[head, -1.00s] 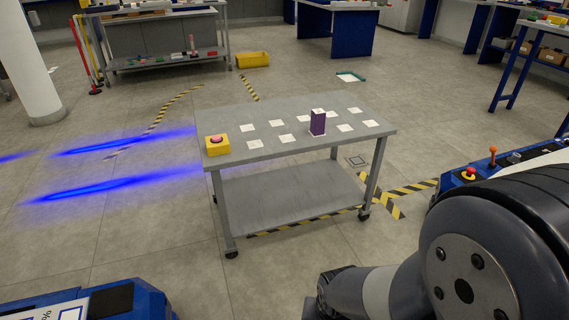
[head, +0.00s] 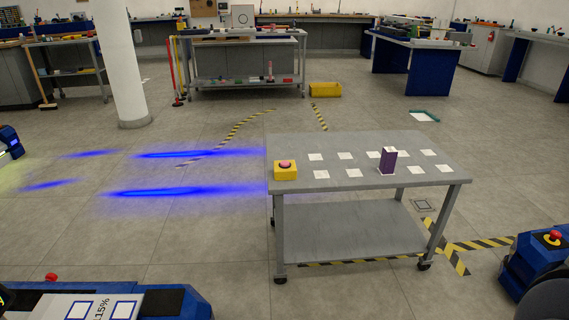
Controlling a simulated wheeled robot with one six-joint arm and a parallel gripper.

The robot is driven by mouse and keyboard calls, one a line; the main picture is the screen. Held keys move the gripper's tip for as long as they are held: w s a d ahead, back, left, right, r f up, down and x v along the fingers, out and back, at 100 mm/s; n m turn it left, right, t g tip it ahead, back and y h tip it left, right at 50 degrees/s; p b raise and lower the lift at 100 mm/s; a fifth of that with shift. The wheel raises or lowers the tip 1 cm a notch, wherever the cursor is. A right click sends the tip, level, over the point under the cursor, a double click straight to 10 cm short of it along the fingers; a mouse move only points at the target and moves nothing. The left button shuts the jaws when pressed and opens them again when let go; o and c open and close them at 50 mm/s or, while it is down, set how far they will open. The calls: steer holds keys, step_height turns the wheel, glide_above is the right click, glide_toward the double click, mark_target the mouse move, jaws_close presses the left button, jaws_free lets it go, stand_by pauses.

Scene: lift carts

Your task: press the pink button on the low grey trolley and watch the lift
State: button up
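The low grey trolley (head: 340,182) stands on the floor in front of me, a little right of centre, on small casters. A yellow box with the pink button (head: 285,164) on top sits at the left end of its top. A purple block (head: 388,160) stands upright on the top among several white squares. My gripper is not in view; only a dark piece of my arm shows at the lower right edge. I cannot tell which thing in view is the lift.
Blue machine parts fill the lower left corner, and a blue unit with a red button (head: 555,235) stands at the right. A white pillar (head: 122,70) rises at the back left. A yellow bin (head: 325,90) lies beyond the trolley. The floor left of the trolley is clear, with blue light streaks.

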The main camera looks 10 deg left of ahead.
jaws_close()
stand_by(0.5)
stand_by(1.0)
